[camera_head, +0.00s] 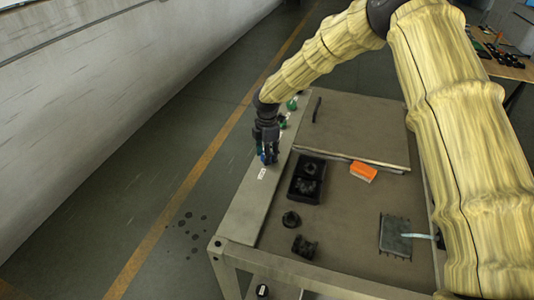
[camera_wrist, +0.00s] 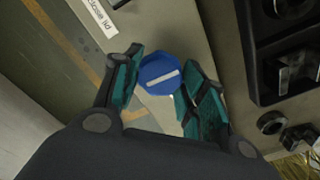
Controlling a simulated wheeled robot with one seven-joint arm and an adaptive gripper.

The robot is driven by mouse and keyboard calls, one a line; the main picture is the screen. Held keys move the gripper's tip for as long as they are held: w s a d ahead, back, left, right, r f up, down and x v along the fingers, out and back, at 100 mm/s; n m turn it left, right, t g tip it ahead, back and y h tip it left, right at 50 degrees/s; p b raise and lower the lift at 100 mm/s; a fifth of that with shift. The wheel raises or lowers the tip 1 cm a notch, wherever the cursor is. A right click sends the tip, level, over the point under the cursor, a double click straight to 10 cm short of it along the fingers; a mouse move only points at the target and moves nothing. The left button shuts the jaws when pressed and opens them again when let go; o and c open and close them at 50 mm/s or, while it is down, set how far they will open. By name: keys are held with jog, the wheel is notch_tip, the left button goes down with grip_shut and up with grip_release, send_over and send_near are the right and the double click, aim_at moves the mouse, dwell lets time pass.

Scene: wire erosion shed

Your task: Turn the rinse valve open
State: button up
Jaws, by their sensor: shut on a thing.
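A blue round knob (camera_wrist: 160,74) with a white bar across its face sits on the panel strip, between the fingers of my gripper (camera_wrist: 158,80) in the wrist view. The bar slants slightly, its right end higher. My gripper is shut on this knob, one finger on each side. In the head view my gripper (camera_head: 268,158) points down at the strip along the bench's left edge, and only a bit of the blue knob (camera_head: 262,158) shows beside the fingers. No label naming the knob as the rinse valve is readable.
A "close lid" label (camera_wrist: 99,17) is near the knob. Green knobs (camera_head: 292,104) stand farther along the strip. On the bench (camera_head: 345,225) are a black tray (camera_head: 292,190), an orange box (camera_head: 363,172), small black parts (camera_head: 291,219) and a grey finned block (camera_head: 394,236).

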jog(key=o, duration=0.8)
jog(key=shift+w+r, duration=0.15)
jog(key=shift+r, duration=0.05)
jog(key=shift+c, duration=0.2)
jog(key=shift+o, duration=1.4)
jog(key=shift+f, duration=0.1)
notch_tip(320, 180, up, 12)
